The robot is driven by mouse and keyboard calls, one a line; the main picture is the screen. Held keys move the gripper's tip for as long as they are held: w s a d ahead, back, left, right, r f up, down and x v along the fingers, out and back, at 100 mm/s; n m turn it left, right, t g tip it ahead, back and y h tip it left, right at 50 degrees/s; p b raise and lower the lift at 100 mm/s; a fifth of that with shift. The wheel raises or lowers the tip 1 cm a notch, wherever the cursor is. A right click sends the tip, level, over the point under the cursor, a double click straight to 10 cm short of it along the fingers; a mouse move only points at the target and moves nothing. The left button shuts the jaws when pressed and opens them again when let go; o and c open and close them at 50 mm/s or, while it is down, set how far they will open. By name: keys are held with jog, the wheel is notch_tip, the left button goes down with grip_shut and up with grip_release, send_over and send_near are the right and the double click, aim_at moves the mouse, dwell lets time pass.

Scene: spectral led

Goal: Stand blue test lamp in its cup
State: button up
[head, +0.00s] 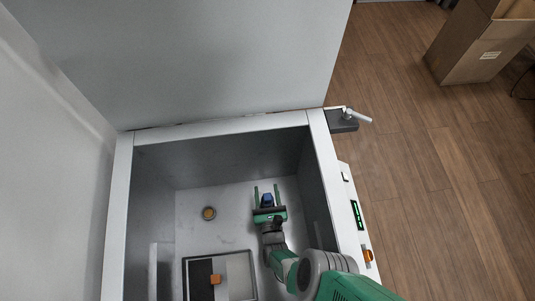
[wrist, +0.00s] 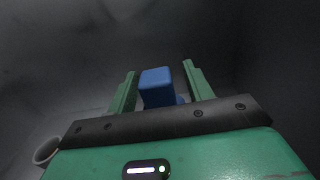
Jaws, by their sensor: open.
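The blue test lamp (head: 267,199) is a small blue block-like piece inside the chamber, between the two green fingers of my gripper (head: 267,188). In the wrist view the lamp (wrist: 157,86) lies between the open fingers (wrist: 160,68), with visible gaps on both sides. Its lower part is hidden behind the dark palm bar, so I cannot tell whether it touches the floor. A small round dark-rimmed cup (head: 209,213) with an amber middle stands on the chamber floor to the left of my gripper. A round rim (wrist: 46,150), probably this cup, shows at the lower left of the wrist view.
The chamber's grey walls (head: 218,160) surround my arm, with its lid open behind. An upright pale panel (head: 160,270) stands front left. Floor between cup and gripper is clear.

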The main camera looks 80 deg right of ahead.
jog(key=c, duration=1.1)
jog(key=shift+r, duration=0.1)
notch_tip(320, 180, up, 10)
jog(key=p, duration=1)
